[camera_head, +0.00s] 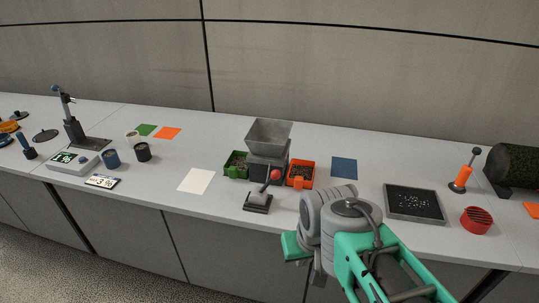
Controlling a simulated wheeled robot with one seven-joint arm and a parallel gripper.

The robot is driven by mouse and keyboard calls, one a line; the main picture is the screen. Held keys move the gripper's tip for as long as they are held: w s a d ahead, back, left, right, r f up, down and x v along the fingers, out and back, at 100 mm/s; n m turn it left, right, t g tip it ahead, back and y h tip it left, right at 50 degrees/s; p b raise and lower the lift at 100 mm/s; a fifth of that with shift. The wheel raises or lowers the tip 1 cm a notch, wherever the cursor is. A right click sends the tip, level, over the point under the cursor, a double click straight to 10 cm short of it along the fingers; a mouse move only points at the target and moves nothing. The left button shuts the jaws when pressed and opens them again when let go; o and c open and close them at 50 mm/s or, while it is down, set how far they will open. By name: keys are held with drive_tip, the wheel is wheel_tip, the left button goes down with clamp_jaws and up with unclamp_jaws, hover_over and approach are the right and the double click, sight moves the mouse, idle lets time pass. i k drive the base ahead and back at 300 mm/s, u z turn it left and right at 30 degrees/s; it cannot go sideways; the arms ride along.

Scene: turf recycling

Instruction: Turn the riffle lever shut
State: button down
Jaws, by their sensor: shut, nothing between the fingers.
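The riffle splitter is a grey hopper (268,133) on a dark body in the middle of the bench. In front of it a lever with a red ball knob (275,174) rises from a dark base plate (257,203), leaning up and to the right. My gripper (297,246) is at the bench's front edge, low and to the right of the lever and apart from it. It is shut and empty; its fingertips are hard to make out behind my grey wrist and teal arm.
A green bin (236,166) and an orange bin (300,174) with dark granules flank the splitter. A cream sheet (196,181) lies left, a blue sheet (344,168) right. A dark tray (414,203) and a red slotted cup (476,220) stand farther right.

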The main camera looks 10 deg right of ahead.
sight(275, 174)
drive_tip(key=k, duration=0.4)
drive_tip(key=u, duration=0.15)
drive_tip(key=i, duration=0.95)
drive_tip(key=u, duration=0.8)
